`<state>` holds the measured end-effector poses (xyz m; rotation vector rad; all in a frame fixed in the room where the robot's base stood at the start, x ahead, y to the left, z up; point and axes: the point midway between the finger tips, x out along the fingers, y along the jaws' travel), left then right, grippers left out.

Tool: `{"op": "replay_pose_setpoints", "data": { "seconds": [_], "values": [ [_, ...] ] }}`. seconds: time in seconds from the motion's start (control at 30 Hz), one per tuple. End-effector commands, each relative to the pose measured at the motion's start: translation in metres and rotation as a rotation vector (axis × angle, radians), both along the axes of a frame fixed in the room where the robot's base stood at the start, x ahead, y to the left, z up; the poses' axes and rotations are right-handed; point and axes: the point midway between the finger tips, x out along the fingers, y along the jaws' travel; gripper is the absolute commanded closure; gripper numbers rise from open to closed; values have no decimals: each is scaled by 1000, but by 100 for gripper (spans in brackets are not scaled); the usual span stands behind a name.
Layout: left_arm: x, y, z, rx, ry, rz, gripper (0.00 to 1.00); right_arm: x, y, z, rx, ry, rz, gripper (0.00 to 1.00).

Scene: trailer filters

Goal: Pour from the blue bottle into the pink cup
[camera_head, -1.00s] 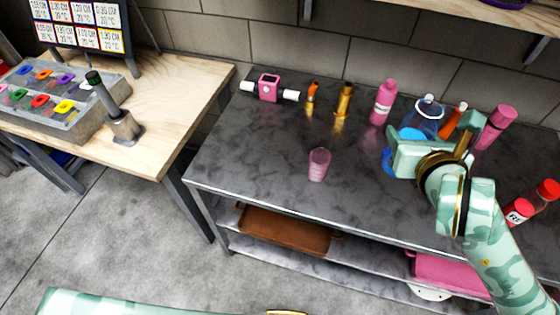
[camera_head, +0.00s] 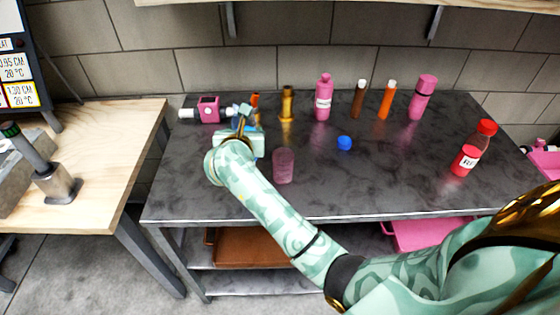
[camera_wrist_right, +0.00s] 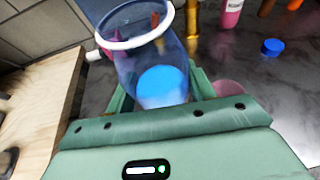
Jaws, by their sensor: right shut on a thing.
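The pink cup (camera_head: 283,165) stands upright on the dark table in the head view, just right of my right gripper (camera_head: 240,125). A small part of the cup (camera_wrist_right: 228,88) shows behind the gripper in the right wrist view. My right gripper (camera_wrist_right: 165,100) is shut on the clear blue bottle (camera_wrist_right: 125,70), which has a white ring around it and bright blue inside. The bottle is mostly hidden by my gripper in the head view, so I cannot tell its exact tilt or whether anything flows. My left gripper is not in view.
A small blue cap (camera_head: 344,143) lies right of the cup. A pink device (camera_head: 208,110), a gold bottle (camera_head: 287,104), a pink bottle (camera_head: 323,98) and other bottles line the back. A red bottle (camera_head: 472,150) stands right. The table's front middle is clear.

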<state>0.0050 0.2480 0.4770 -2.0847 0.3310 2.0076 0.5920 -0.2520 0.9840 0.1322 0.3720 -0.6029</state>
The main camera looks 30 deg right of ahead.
Motion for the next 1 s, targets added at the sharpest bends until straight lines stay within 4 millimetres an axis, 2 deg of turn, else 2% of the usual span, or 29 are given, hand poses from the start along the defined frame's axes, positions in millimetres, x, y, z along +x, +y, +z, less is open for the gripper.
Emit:
{"op": "replay_pose_setpoints", "data": {
  "seconds": [0.03, 0.1, 0.2, 0.3, 0.73, 1.0],
  "values": [
    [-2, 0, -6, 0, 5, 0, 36, 5, 2, -21, -1, 11, -24, 78],
    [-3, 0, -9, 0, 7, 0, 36, 9, 4, -41, -5, 13, -52, 78],
    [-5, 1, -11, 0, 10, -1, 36, 13, 6, -61, -8, 15, -77, 78],
    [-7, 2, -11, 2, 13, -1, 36, 14, 7, -73, -9, 13, -91, 78],
    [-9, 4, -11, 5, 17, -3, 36, 15, 5, -77, -3, 9, -100, 78],
    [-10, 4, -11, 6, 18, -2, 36, 14, 4, -75, 64, -29, -97, 78]
  ]
}}
